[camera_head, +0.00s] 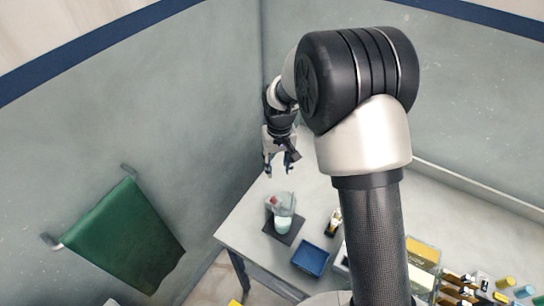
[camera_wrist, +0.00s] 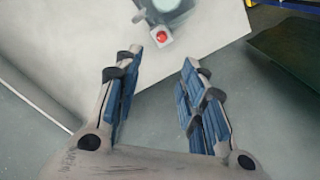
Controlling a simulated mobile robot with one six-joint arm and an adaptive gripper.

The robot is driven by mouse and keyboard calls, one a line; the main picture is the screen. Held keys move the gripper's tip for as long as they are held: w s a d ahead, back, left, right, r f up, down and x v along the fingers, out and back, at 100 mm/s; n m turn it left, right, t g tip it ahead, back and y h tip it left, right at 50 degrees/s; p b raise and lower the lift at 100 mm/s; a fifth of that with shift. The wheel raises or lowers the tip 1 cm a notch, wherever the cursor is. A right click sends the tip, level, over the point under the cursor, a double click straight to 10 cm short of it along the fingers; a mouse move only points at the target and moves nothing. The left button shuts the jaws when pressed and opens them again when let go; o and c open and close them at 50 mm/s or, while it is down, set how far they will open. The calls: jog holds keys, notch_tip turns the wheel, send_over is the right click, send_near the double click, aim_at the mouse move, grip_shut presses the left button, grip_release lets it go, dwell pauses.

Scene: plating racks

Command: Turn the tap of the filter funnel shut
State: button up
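The filter funnel (camera_head: 284,205) stands on a dark square base (camera_head: 275,232) near the left end of the bench, with a pale vessel below it. A small red part, which looks like its tap, shows at its upper left. In the wrist view the round red tap (camera_wrist: 162,36) sits on a pale block in front of the funnel's rounded body (camera_wrist: 168,8), which the top edge cuts off. My gripper (camera_head: 278,170) hangs above the funnel, apart from it. In the wrist view my gripper (camera_wrist: 162,60) is open and empty, its blue-padded fingers below the tap. How the tap is turned cannot be told.
A blue tray (camera_head: 311,258) and a small dark-and-pale item (camera_head: 334,221) lie right of the funnel. Yellow boxes (camera_head: 423,252) and several bottles crowd the bench's right. A green cloth (camera_head: 125,237) hangs on the left wall. Walls close in behind the bench (camera_head: 244,225).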

jog(key=f, duration=0.6)
jog(key=w+f, duration=0.1)
jog(key=f, duration=0.6)
jog(key=a+f+p, duration=0.1)
jog(key=f, duration=0.6)
jog(key=shift+w+f, duration=0.25)
jog(key=shift+w, duration=0.05)
jog(key=shift+c, duration=0.5)
grip_shut()
